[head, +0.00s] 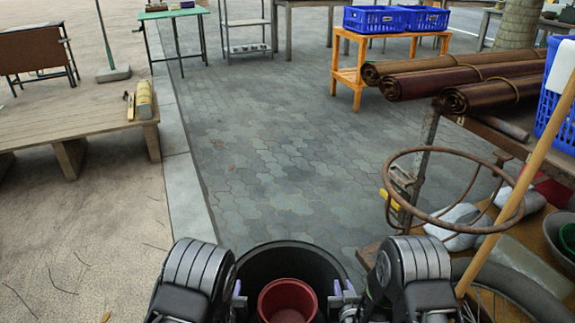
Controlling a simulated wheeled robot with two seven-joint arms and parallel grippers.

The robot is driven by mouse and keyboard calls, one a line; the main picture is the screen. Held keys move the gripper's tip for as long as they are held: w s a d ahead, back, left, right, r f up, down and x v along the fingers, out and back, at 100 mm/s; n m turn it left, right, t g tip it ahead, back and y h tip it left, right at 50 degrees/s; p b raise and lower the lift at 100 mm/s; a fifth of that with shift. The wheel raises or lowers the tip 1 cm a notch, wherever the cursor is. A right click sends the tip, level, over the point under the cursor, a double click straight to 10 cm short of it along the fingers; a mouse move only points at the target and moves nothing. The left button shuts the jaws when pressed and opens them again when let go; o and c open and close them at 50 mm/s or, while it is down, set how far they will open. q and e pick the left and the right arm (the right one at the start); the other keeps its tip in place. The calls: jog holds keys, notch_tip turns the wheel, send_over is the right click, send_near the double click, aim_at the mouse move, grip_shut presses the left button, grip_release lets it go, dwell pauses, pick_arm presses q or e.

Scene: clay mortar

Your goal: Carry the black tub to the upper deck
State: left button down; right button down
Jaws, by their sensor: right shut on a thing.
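The black tub (252,264) is at the bottom centre of the head view, close in front of me, with its lower part cut off by the frame. A red bucket (287,297) sits inside it. My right gripper (345,298) is at the tub's right side, shut on its rim. My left gripper (238,298) is at the tub's left side; its fingers are mostly hidden, so I cannot tell whether it is shut. Which surface is the upper deck is unclear; a rack at right has an upper level (492,130) under rolled mats.
Rolled brown mats (450,82) lie at right. A rusty hoop (393,200), pole (520,190) and wheel (520,290) crowd the near right. A low wooden platform (80,118) stands left. An orange stand (345,75) holds blue crates (375,20). Paving (270,150) ahead is clear.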

pick_arm(q)
jog(key=shift+s+r, duration=0.1)
jog(key=shift+r, duration=0.1)
pick_arm(e)
jog(key=shift+s+r, duration=0.1)
jog(key=shift+r, duration=0.1)
